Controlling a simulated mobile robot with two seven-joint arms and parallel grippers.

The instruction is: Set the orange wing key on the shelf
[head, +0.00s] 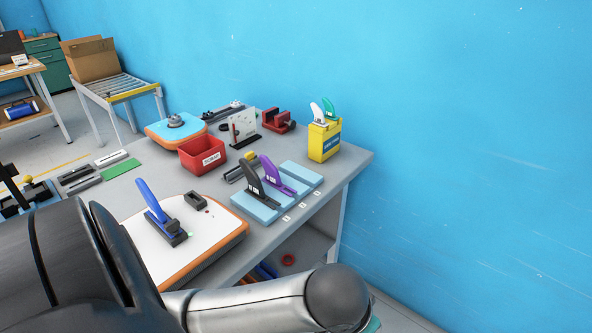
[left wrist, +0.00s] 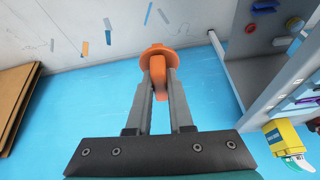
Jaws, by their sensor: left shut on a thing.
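The orange wing key (left wrist: 158,52) is between the fingertips of my left gripper (left wrist: 159,78) in the left wrist view. The gripper is shut on it, with a wide orange rim at the tips and a narrower part between the fingers. The key and the left gripper do not show in the head view. The shelf (head: 306,247) is under the workbench top in the head view, partly hidden by my arm. It also shows at the upper right of the left wrist view (left wrist: 252,50), apart from the key. My right gripper is not in view.
On the shelf lie a red round piece (head: 288,260) and blue items (head: 266,271). The bench top (head: 345,160) above holds a yellow bin (head: 324,142), a red box (head: 202,154), a blue fin rack (head: 255,208) and a white board (head: 190,232). A blue wall (head: 470,120) stands behind.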

